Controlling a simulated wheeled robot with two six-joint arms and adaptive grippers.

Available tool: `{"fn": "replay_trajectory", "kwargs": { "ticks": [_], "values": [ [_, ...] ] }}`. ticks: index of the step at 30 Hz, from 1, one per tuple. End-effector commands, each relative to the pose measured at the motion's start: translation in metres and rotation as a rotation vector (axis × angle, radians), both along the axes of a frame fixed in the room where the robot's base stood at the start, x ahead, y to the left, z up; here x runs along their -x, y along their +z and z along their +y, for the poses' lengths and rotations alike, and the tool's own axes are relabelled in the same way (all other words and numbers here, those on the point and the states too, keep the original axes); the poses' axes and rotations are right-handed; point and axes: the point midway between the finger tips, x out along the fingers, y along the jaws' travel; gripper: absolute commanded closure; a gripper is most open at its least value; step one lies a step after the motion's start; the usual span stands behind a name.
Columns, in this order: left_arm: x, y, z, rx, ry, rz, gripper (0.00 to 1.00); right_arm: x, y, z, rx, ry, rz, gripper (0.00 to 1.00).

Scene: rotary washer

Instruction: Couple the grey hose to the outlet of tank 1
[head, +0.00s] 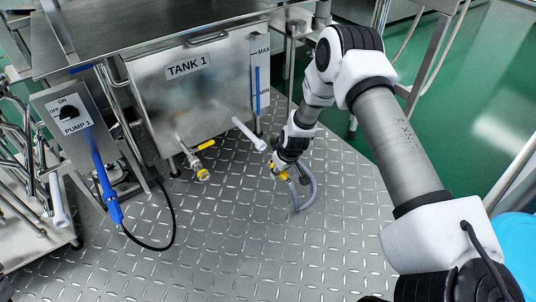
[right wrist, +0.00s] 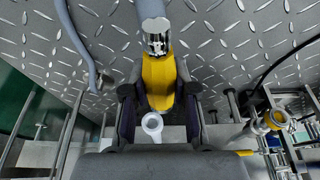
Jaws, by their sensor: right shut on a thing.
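Tank 1 (head: 187,95) is a steel box with a name plate. Its outlet (head: 203,174), with a yellow valve handle and yellow-ringed end, sticks out low at its front. The outlet also appears at the right of the right wrist view (right wrist: 276,119). My right gripper (head: 281,171) is shut on the yellow coupling of the grey hose (head: 308,190), to the right of the outlet and apart from it. In the right wrist view the yellow coupling (right wrist: 158,80) lies between the fingers, its metal end pointing up the picture. My left gripper is not in view.
A white tube (head: 248,134) slants out between the outlet and my right gripper. The Pump 1 panel (head: 72,115), a blue fitting (head: 113,206) and a black cable (head: 168,240) are at the left. Checkered floor (head: 240,240) in front is clear.

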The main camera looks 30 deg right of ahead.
Motion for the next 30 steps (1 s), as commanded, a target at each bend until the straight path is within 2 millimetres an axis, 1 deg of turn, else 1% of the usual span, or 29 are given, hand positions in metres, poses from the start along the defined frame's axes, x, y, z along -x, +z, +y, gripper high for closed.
{"fn": "replay_trajectory", "kwargs": {
  "ticks": [14,21,25,30],
  "values": [
    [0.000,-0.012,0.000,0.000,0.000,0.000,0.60,0.003,-0.001,0.034,0.001,0.002,0.000,1.00],
    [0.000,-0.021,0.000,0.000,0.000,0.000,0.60,0.004,-0.001,0.052,0.001,0.002,0.000,1.00],
    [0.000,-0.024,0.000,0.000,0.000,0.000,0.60,0.005,-0.001,0.058,0.000,0.000,0.001,1.00],
    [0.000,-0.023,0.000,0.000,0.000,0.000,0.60,0.005,0.000,0.058,0.000,-0.001,0.000,1.00]
  ]
}}
